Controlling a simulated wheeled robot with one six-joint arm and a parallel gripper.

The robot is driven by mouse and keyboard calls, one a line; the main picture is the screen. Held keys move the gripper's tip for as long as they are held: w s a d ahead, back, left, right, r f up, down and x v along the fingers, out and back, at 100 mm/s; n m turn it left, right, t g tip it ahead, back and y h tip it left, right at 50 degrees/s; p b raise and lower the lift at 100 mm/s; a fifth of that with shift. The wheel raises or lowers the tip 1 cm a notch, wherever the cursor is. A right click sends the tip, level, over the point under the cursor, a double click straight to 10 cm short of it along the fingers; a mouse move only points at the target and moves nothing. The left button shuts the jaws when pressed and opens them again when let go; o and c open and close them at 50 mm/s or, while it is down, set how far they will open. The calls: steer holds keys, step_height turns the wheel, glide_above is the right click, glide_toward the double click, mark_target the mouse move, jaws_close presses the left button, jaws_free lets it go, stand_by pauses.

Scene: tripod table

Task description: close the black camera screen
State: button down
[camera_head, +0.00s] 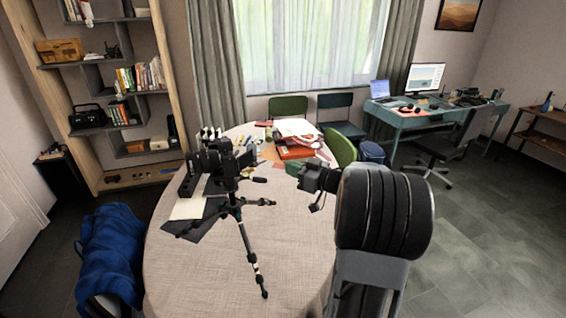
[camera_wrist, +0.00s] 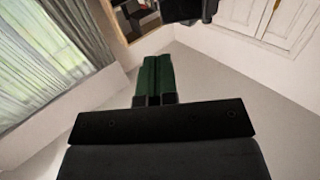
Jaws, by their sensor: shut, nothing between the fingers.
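The black camera (camera_head: 208,162) sits on a tripod (camera_head: 240,222) that stands on the round table. Its black screen (camera_head: 246,160) appears to stick out from the camera's right side, swung away from the body. My gripper (camera_head: 302,176) is right of the camera and screen, with a clear gap between. In the wrist view its green fingers (camera_wrist: 156,78) are together, with nothing between them. A dark part of the camera or its screen (camera_wrist: 183,8) shows at the top edge of the wrist view, cut off by the frame. I cannot tell which part it is.
The table (camera_head: 190,270) has a light cloth. Dark and pale sheets (camera_head: 190,209) lie under the tripod. Red books and papers (camera_head: 296,146) lie at the back, with a green chair (camera_head: 341,149) behind.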

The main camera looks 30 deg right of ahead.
mark_target(246, 160)
steer(key=p+x, duration=0.2)
steer(key=x, duration=1)
steer(key=shift+w, duration=0.15)
steer(key=shift+a, duration=0.1)
steer(key=shift+w+a, duration=0.1)
